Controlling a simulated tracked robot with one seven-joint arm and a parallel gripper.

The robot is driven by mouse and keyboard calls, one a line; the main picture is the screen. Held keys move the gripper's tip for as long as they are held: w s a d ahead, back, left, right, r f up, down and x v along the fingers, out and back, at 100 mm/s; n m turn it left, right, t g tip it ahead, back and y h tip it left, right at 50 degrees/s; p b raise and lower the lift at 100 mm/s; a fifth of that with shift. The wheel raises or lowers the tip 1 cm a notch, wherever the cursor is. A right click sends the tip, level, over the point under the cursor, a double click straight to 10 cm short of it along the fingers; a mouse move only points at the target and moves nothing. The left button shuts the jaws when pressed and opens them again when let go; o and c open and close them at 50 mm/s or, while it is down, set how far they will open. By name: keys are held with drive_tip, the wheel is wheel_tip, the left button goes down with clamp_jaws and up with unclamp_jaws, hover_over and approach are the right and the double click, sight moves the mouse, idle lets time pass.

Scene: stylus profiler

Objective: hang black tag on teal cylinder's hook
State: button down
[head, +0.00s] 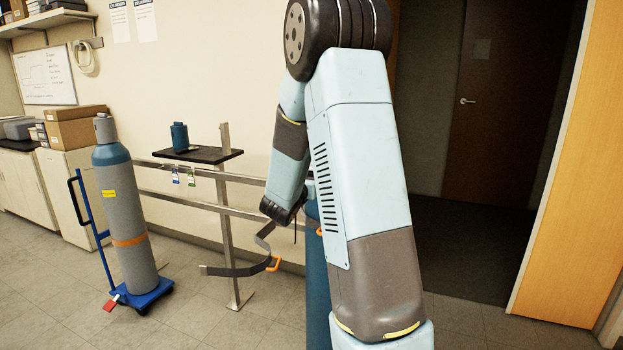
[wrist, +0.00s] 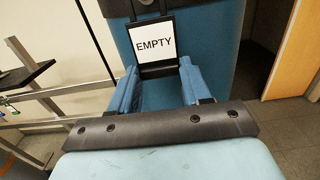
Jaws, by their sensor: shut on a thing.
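The black tag (wrist: 152,72) has a white panel reading EMPTY and shows upright in the wrist view. My gripper (wrist: 158,78) has its two blue fingers closed on the tag's lower part. The teal cylinder (wrist: 205,40) fills the background right behind the tag; I cannot tell whether they touch. A dark loop or hook part (wrist: 146,4) shows above the tag at the top edge; how it relates to the cylinder's hook is unclear. In the head view the teal cylinder (head: 317,285) is mostly hidden by my arm, and the tag cannot be made out.
A grey cylinder (head: 130,220) stands on a blue cart (head: 142,296) at left. A small black shelf (head: 205,155) on the wall rail carries a teal object (head: 180,136), with tags hanging below. A loose strap (head: 235,271) juts out beside the teal cylinder. A doorway is at right.

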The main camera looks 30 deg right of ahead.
drive_tip(key=shift+c, duration=2.2)
unclamp_jaws()
drive_tip(key=shift+c, duration=0.3)
drive_tip(key=shift+a, duration=0.15)
drive_tip(key=v, duration=0.8)
drive_tip(key=v, duration=1.3)
drive_tip(key=shift+s+a, duration=0.2)
drive_tip(key=shift+s, duration=0.05)
